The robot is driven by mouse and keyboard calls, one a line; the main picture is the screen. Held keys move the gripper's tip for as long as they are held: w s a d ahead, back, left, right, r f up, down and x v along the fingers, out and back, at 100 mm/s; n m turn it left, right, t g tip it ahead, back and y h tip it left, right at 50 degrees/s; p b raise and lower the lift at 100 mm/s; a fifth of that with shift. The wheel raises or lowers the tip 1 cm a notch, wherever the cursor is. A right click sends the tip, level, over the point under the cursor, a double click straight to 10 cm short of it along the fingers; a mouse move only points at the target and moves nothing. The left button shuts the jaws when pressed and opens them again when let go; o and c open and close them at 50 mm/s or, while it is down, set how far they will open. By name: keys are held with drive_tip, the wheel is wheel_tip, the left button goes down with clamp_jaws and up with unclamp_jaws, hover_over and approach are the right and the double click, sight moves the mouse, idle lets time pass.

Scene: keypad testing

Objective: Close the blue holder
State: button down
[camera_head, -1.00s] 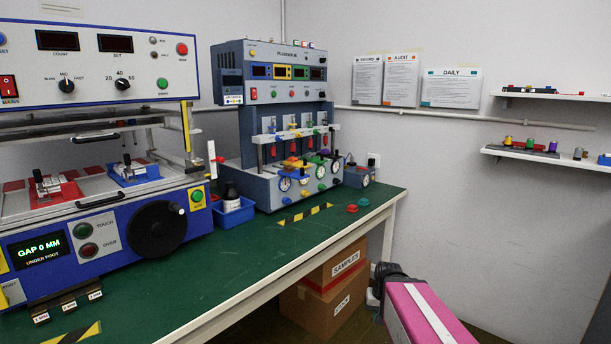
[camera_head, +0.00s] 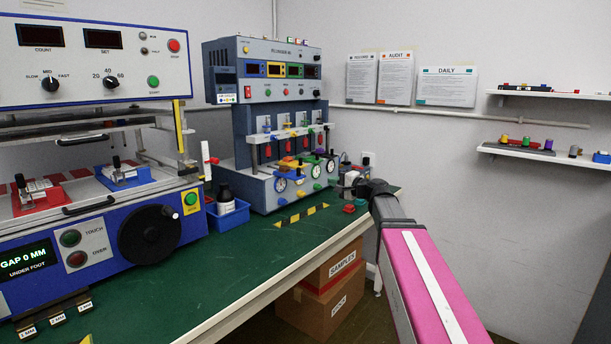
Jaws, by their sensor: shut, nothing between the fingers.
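The blue holder (camera_head: 125,179) is a small blue tray with a metal clamp and a black-tipped lever (camera_head: 117,163). The lever stands up. It sits on the bed of the big blue and white machine at the left. My gripper (camera_head: 358,187) is at the dark end of my pink arm, over the right end of the green bench. It is small and partly lost against the small box behind it. It is shut and empty, far to the right of the blue holder and apart from it.
A red holder (camera_head: 38,196) with a similar lever sits left of the blue one. A blue bin (camera_head: 228,217) with a dark bottle and the plunger tester (camera_head: 268,120) stand between the machine and my arm. The front of the green bench (camera_head: 190,285) is clear.

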approach(287, 168)
drive_tip(key=shift+w+a+f, duration=0.15)
drive_tip(key=shift+a, duration=0.05)
idle(0.4)
drive_tip(key=x, duration=1)
drive_tip(key=shift+w+a, duration=0.2)
drive_tip(key=shift+w, duration=0.05)
